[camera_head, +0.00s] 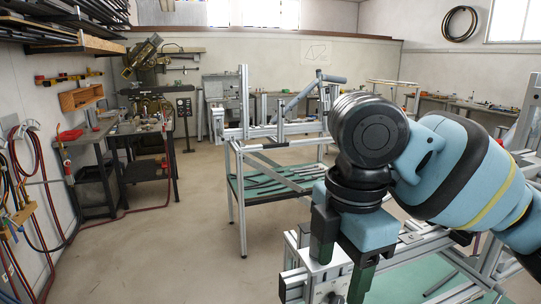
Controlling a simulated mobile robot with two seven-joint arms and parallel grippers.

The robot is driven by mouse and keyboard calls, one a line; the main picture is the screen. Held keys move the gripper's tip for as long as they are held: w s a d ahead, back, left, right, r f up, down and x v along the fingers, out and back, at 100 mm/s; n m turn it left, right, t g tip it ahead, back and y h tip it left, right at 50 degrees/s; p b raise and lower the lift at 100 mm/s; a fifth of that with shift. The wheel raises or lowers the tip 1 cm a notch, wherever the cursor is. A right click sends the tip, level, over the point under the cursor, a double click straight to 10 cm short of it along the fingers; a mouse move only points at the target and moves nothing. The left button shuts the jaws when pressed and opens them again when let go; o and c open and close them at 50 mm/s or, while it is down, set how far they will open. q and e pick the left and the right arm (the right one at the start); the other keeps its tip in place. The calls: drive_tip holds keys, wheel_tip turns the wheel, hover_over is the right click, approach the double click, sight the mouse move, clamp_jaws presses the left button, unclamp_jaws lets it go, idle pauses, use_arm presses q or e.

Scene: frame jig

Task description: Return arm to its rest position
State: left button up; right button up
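My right arm (460,170), blue with black joints, comes in from the right and bends down at the wrist. My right gripper (343,262) points down with its two dark fingers apart. A silver metal block (318,278) on the near jig frame sits below and between the fingers. I cannot tell whether the fingers touch it. The lower end of the nearer finger runs to the bottom of the picture. My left gripper is not in view.
The near aluminium frame jig (430,243) stands under my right arm, with a green surface (398,284) below. A second frame table (238,200) stands behind it. A workbench (112,135) and hung hoses line the left wall. The floor at centre left is clear.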

drive_tip(key=s+a+f+m+y, duration=0.1)
drive_tip(key=a+f+m+y, duration=0.15)
drive_tip(key=f, duration=0.55)
drive_tip(key=s+a+f+m+t+y, duration=0.15)
drive_tip(key=f+m, duration=0.25)
drive_tip(key=f, duration=0.5)
drive_tip(key=a+f+m+y, duration=0.1)
drive_tip(key=f+m+y, duration=0.15)
drive_tip(key=f, duration=0.55)
drive_tip(key=s+d+f+m+h, duration=0.3)
drive_tip(key=s+d+f+m, duration=0.35)
drive_tip(key=s+d, duration=0.3)
drive_tip(key=s+d+f+m+h, duration=0.45)
drive_tip(key=s+d+f, duration=0.35)
drive_tip(key=d, duration=0.2)
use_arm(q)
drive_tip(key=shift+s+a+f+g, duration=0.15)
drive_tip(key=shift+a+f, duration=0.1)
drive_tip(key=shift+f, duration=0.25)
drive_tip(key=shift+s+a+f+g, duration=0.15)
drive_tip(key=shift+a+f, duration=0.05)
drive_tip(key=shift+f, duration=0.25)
use_arm(e)
drive_tip(key=w+a+f+t+y, duration=0.2)
drive_tip(key=w+a+f+t, duration=0.1)
drive_tip(key=w+f+t, duration=0.3)
wheel_tip(320, 180, down, 4)
drive_tip(key=shift+w+f+t, duration=0.2)
drive_tip(key=shift+t, duration=0.75)
